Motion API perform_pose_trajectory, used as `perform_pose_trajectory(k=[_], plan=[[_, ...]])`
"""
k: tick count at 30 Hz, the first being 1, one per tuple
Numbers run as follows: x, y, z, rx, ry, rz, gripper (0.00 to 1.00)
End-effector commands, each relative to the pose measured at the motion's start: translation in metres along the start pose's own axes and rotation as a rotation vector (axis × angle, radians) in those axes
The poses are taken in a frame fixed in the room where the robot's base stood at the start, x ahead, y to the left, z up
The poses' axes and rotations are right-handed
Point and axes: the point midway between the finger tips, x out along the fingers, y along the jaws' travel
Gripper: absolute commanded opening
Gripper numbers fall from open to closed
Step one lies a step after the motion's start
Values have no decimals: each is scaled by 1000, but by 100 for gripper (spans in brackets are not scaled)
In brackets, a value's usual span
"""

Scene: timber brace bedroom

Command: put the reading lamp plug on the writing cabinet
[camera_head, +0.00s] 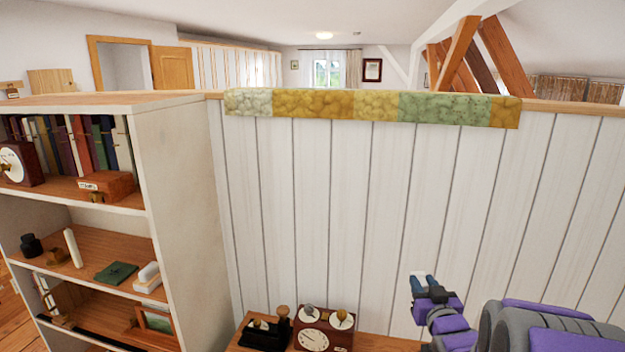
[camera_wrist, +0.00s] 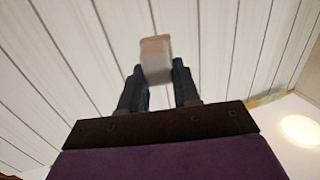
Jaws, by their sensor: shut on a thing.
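My gripper (camera_head: 424,284) is at the lower right of the head view, raised in front of the white plank partition. In the wrist view my gripper (camera_wrist: 160,85) is shut on a small pale block, which looks like the reading lamp plug (camera_wrist: 156,57). The plug sticks out past the dark fingertips. In the head view it is too small to make out clearly. A wooden top (camera_head: 376,343) shows at the bottom edge, left of and below my gripper. It may be the writing cabinet; its front and most of its surface are out of view.
A dark red box with dials (camera_head: 325,328) and a black device (camera_head: 266,333) stand on the wooden top. A tall white bookcase (camera_head: 180,200) with books and small objects fills the left. The white plank partition (camera_head: 310,200) stands close behind, with a patterned strip (camera_head: 375,105) along its top.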

Motion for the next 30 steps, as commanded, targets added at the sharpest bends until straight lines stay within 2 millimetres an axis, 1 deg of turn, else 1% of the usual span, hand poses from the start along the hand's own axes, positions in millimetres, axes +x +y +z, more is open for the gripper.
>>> perform_pose_trajectory(k=[9,30], plan=[[-14,19,-2,-2,4,2,1],[-46,58,2,1,4,1,1]])
